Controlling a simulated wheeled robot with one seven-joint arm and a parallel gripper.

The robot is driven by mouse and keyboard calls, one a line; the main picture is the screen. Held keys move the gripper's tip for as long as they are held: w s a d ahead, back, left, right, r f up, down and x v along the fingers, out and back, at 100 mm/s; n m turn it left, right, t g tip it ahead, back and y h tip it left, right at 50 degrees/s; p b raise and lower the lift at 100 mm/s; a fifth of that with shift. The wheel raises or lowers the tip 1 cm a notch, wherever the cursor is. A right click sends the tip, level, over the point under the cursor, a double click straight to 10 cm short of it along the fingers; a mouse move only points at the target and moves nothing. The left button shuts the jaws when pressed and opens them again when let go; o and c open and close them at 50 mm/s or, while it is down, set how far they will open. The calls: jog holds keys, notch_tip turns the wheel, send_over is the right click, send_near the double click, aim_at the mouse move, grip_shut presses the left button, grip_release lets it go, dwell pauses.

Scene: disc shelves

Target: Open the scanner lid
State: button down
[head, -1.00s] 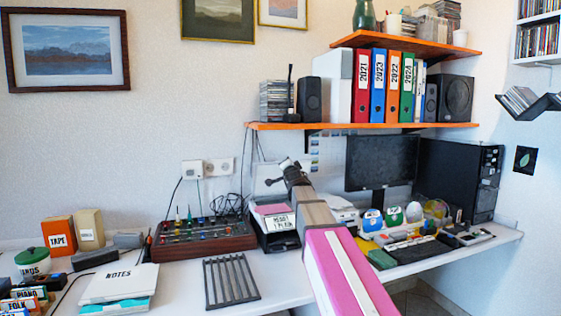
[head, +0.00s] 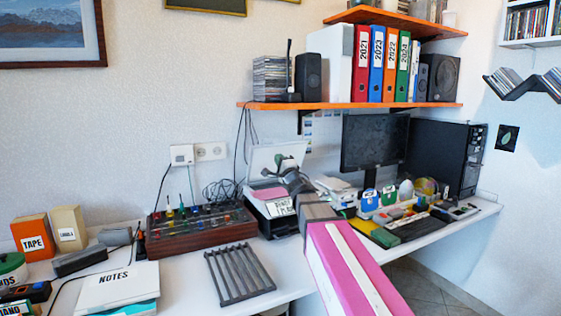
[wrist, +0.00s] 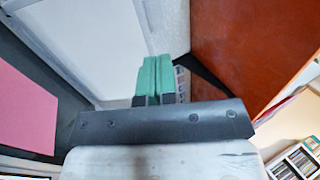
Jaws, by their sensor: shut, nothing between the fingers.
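The scanner (head: 282,226) is a dark-sided box with a white front label, standing on the desk below the orange shelf. Its pale lid (head: 262,158) stands raised at the back, and a pink sheet (head: 268,193) lies on the bed. My gripper (head: 284,163) is in front of the lid and hides part of it. In the wrist view, my gripper's green fingers (wrist: 153,75) are shut and empty. They lie over the lid's white underside (wrist: 100,40) near its edge; I cannot tell whether they touch. The pink sheet (wrist: 25,105) shows at the left.
The orange shelf (head: 350,106) with binders hangs above the scanner. A mixer (head: 195,232) stands left of it, a black rack (head: 238,272) lies in front, and a monitor (head: 374,142) stands right.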

aim_at(267, 140)
jog(key=x, duration=1.1)
jog(key=shift+w+r, duration=0.15)
jog(key=shift+w, duration=0.05)
jog(key=x, duration=0.6)
jog(key=shift+w+a, duration=0.15)
jog(key=shift+w, duration=0.05)
jog(key=shift+s, duration=0.2)
